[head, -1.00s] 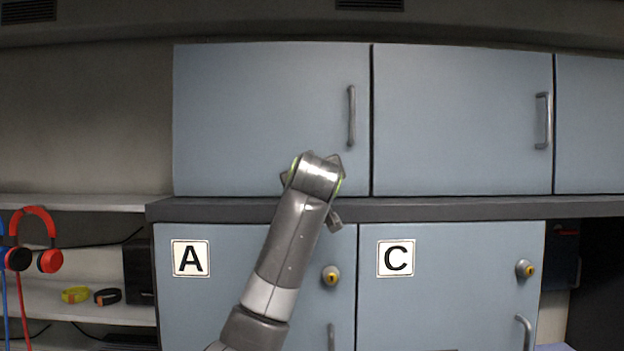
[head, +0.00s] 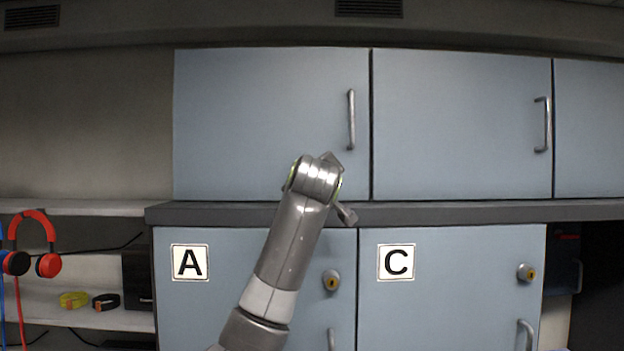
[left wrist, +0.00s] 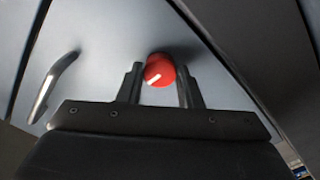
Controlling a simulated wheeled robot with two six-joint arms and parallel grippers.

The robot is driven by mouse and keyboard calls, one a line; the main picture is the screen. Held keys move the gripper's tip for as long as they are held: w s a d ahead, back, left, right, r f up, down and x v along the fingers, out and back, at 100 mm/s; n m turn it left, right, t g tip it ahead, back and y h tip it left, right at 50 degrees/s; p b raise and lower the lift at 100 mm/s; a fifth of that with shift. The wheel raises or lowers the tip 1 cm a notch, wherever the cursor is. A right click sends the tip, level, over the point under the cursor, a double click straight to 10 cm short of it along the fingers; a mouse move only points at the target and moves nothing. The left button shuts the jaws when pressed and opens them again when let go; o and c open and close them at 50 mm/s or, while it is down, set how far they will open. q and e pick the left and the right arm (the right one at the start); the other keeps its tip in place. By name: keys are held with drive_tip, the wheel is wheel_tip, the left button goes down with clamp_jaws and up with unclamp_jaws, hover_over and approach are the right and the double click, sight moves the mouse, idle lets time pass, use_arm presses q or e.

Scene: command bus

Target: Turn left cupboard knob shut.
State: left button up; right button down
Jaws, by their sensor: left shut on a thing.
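The left upper cupboard door (head: 250,100) is blue-grey, sits flush and has a vertical bar handle (head: 351,120). A round red knob (left wrist: 158,68) with a white mark shows in the left wrist view. The mark points to the lower left of that view. My left gripper (left wrist: 160,76) is shut on the knob, one finger on each side. In the head view my left arm reaches up to the lower right of this door and hides the knob. The handle shows left of the knob in the wrist view (left wrist: 55,85). My right gripper is not in view.
Another upper door (head: 460,120) stands to the right. A grey ledge (head: 440,211) runs below. Lower doors carry plates A (head: 190,262) and C (head: 396,262) and round locks (head: 331,280). Red headphones (head: 48,264) hang at the left by open shelves.

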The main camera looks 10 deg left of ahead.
use_arm(q)
drive_tip(key=o, duration=1)
drive_tip(key=b+v, duration=0.9)
drive_tip(key=v, duration=0.8)
drive_tip(key=shift+s+f, duration=0.1)
drive_tip(key=shift+s, duration=0.1)
